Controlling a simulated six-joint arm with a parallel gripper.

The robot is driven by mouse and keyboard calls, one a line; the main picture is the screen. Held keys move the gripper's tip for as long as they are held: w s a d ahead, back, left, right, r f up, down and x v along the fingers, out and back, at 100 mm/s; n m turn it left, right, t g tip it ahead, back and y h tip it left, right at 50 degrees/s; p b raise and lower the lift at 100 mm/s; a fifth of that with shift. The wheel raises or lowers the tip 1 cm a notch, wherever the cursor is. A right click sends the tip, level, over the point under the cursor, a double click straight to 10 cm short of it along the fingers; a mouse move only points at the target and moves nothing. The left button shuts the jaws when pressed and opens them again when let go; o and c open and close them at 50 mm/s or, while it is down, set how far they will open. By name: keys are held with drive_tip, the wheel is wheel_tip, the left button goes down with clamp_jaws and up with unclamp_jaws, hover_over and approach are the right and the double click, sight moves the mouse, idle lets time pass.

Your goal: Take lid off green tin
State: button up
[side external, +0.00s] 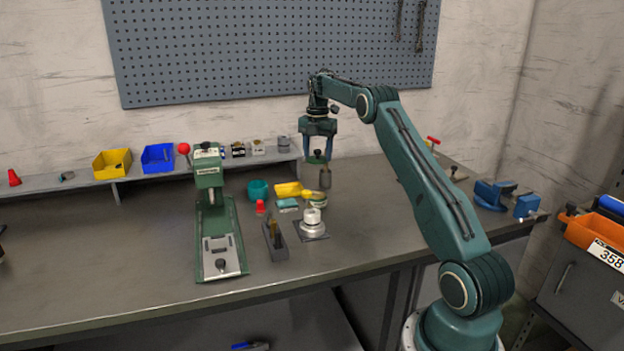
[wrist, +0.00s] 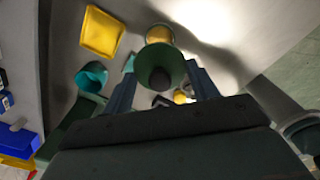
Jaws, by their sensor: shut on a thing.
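My gripper (side external: 318,155) is above the bench, its fingers pointing down. It is shut on the green lid (wrist: 158,60), a round disc with a dark knob between the fingers in the wrist view. The lid also shows between the fingertips in the side view (side external: 316,160). In the wrist view a round opening with yellowish contents (wrist: 159,34), apparently the tin, shows past the lid's edge.
A green press (side external: 209,175) stands left, and a silver-topped piece (side external: 312,220) in front. The bench's front left is clear.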

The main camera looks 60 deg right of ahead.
sight(318, 150)
drive_tip(key=shift+r, duration=3.9)
drive_tip(key=shift+s+a+r, duration=0.1)
drive_tip(key=shift+r, duration=0.05)
drive_tip(key=s+a+f, duration=0.2)
drive_tip(key=s+a, duration=0.6)
drive_tip(key=s, duration=0.1)
drive_tip(key=s+a+f, duration=0.2)
drive_tip(key=s+a, duration=0.6)
drive_tip(key=s, duration=0.1)
drive_tip(key=shift+s+a, duration=0.2)
drive_tip(key=shift+s, duration=0.05)
wheel_tip(318, 150, down, 16)
drive_tip(key=shift+f, duration=0.1)
drive_tip(key=shift+f, duration=0.1)
